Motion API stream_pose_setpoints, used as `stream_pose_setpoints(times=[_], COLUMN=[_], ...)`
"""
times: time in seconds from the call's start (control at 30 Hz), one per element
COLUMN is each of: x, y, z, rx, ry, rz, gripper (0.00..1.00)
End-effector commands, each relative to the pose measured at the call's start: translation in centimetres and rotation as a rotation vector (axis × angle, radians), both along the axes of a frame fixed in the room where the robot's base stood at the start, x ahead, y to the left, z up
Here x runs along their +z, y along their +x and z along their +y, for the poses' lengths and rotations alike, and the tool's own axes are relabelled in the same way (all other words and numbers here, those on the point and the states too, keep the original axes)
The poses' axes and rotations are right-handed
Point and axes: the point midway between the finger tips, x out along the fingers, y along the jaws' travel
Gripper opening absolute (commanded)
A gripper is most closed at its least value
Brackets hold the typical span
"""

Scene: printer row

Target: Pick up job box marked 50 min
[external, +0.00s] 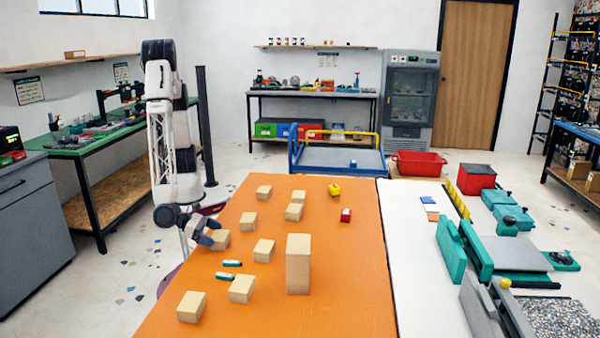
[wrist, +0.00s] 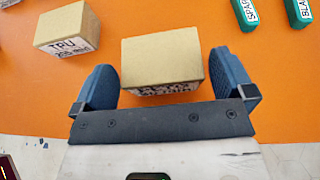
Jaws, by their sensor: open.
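My gripper (external: 208,232) is open at the left edge of the orange table (external: 340,300). In the wrist view the two blue fingers of my gripper (wrist: 160,72) stand on either side of a tan box (wrist: 165,52), with a gap at each side. The same box shows in the external view (external: 221,240). Its label faces my gripper and is mostly hidden, so I cannot read it. Another tan box (wrist: 68,28), lettered TPU with a minutes line below, stands to the left in the wrist view. I cannot tell which box is marked 50 min.
Several tan boxes are spread over the table, with a tall tan block (external: 298,264) to the right. Two green labelled pieces (external: 228,270) lie near the grasped-at box. A yellow piece (external: 334,189) and a red piece (external: 346,215) sit farther back.

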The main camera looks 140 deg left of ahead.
Motion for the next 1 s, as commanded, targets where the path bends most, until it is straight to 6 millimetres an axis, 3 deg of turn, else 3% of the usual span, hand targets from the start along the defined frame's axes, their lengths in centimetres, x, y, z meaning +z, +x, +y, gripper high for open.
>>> stream_pose_setpoints(times=[0.3, 0.9, 1.0], x=[-1.1, -1.2, -1.2], y=[1.7, 1.8, 1.8], z=[2.0, 2.2, 2.2], rx=[0.002, 0.001, 0.001], ry=[0.000, 0.000, 0.000], rz=[0.000, 0.000, 0.000], gripper=[1.00, 1.00, 0.88])
